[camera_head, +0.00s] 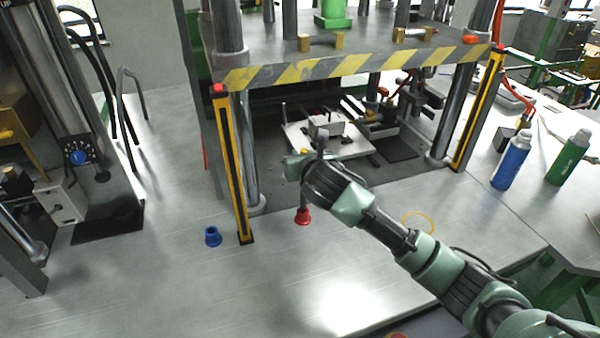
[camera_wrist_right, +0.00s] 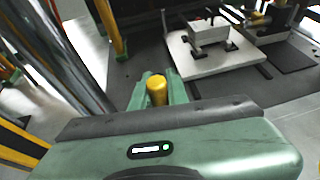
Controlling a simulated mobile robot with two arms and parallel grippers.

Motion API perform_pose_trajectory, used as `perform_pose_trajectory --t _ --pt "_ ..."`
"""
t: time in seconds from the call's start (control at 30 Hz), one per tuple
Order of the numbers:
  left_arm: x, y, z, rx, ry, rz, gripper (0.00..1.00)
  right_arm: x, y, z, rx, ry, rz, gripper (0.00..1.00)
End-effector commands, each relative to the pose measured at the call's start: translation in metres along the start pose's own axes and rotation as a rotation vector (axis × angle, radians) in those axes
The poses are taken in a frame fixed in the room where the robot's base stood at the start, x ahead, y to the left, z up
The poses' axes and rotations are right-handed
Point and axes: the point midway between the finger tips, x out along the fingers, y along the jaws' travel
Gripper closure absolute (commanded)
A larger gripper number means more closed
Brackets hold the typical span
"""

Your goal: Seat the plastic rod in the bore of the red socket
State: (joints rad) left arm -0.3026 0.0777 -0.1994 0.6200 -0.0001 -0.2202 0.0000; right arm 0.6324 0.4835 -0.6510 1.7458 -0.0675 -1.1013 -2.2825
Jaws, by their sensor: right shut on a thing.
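The red socket (camera_head: 303,217) stands on the metal table in front of the press, in the head view. My right gripper (camera_head: 299,166) is above it, shut on the plastic rod (camera_head: 304,195), which hangs down upright to the socket. The rod's yellow top (camera_wrist_right: 157,88) shows between the fingers (camera_wrist_right: 158,95) in the right wrist view. The rod's lower end meets the top of the socket in the head view; I cannot tell whether it is inside the bore or just above it. The socket is hidden in the wrist view. My left gripper is not in view.
A blue socket (camera_head: 213,237) stands to the left, near a yellow guard post (camera_head: 235,170). The press with its striped edge (camera_head: 350,65) is behind the gripper. A yellow ring (camera_head: 418,215), a blue bottle (camera_head: 511,162) and a green bottle (camera_head: 568,158) are to the right. The front table is clear.

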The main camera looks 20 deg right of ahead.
Motion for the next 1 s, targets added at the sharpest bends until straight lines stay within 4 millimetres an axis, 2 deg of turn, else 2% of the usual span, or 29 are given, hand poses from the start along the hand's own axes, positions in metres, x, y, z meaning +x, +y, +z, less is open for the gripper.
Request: perform_pose_trajectory --t 0.33,0.7,0.73,0.8,1.0 --pt "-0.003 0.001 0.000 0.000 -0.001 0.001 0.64 0.014 0.000 -0.036 0.001 0.002 0.000 1.00" --pt "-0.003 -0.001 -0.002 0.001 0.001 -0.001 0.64 0.016 0.000 -0.039 0.000 -0.001 0.000 1.00" --pt "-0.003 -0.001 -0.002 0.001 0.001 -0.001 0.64 0.016 0.000 -0.039 0.000 -0.001 0.000 0.77" --pt "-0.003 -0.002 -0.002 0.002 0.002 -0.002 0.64 0.016 0.000 -0.039 0.000 -0.001 0.000 0.63" --pt "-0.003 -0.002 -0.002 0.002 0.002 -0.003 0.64 0.016 0.000 -0.039 0.000 -0.001 0.000 0.63"
